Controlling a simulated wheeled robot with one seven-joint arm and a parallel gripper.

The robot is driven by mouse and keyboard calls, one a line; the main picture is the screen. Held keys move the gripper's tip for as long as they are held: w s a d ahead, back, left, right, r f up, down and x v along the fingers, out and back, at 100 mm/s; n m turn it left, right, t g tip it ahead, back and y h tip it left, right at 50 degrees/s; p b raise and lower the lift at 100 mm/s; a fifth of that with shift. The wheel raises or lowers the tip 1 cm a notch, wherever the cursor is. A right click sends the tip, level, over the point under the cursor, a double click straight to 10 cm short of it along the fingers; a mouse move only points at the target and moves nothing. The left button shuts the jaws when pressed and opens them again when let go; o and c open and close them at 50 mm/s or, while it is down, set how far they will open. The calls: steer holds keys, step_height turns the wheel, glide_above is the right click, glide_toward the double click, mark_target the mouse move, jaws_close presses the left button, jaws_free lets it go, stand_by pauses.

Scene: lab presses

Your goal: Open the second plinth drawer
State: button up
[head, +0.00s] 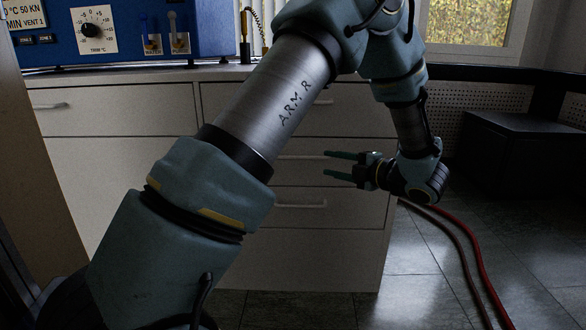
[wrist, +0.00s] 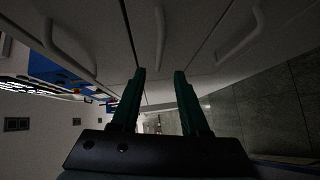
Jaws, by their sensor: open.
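The white plinth has a right-hand stack of drawers, and all look closed. The second drawer (head: 300,172) has a pale horizontal bar handle (head: 298,156), partly behind my arm. My gripper (head: 325,163) points left at it, fingers apart and empty, with the tips near the handle's right end in the head view. In the wrist view, which is turned sideways, the middle handle (wrist: 159,35) lies beyond and between the two fingertips (wrist: 159,73). It looks clear of the fingers, with a gap in front of them.
The top drawer's handle (wrist: 65,48) and the third drawer's handle (wrist: 240,35) flank the middle one. A blue machine (head: 130,35) stands on the worktop. Red hoses (head: 465,255) cross the tiled floor, right. A dark box (head: 520,150) stands at the far right.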

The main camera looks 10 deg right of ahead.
mark_target(305, 158)
steer(key=b+x, duration=0.3)
steer(key=x, duration=0.7)
steer(key=shift+w+a, duration=0.2)
steer(key=shift+w, duration=0.1)
steer(key=shift+c, duration=0.2)
jaws_close()
stand_by(0.9)
